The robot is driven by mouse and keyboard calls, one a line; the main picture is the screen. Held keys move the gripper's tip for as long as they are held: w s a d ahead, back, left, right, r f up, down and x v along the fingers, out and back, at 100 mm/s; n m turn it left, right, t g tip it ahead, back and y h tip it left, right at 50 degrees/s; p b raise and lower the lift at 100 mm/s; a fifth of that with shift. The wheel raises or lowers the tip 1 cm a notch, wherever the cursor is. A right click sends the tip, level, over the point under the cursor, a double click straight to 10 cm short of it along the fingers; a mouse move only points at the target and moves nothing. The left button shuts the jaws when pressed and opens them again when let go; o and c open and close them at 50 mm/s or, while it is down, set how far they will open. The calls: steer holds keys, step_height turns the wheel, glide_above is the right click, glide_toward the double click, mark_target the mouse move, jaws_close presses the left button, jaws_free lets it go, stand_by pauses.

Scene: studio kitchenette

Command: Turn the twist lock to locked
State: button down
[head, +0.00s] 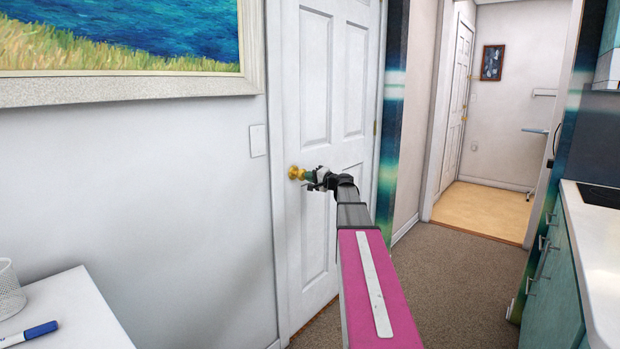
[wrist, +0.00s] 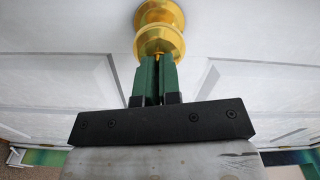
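A white panelled door (head: 327,80) has a round brass knob (head: 296,172) on its left side. The knob fills the top of the wrist view (wrist: 159,42). A small gold tab, the twist lock (wrist: 159,57), shows at the centre of the knob's face, between my fingertips. My gripper (head: 312,176) reaches the knob from the right in the head view. In the wrist view its two green fingers (wrist: 158,62) are close together, pinching the tab. The fingers hide most of the tab, so I cannot tell its angle.
A white table (head: 75,315) with a blue marker (head: 28,334) and a mesh cup (head: 8,290) stands at lower left. A counter (head: 600,250) runs along the right. The carpet (head: 455,285) between door and counter is clear.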

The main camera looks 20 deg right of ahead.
steer(key=shift+m, duration=1.2)
steer(key=shift+f, duration=0.1)
steer(key=c, duration=1.3)
jaws_free()
steer(key=v, duration=1.1)
steer(key=shift+w, duration=0.1)
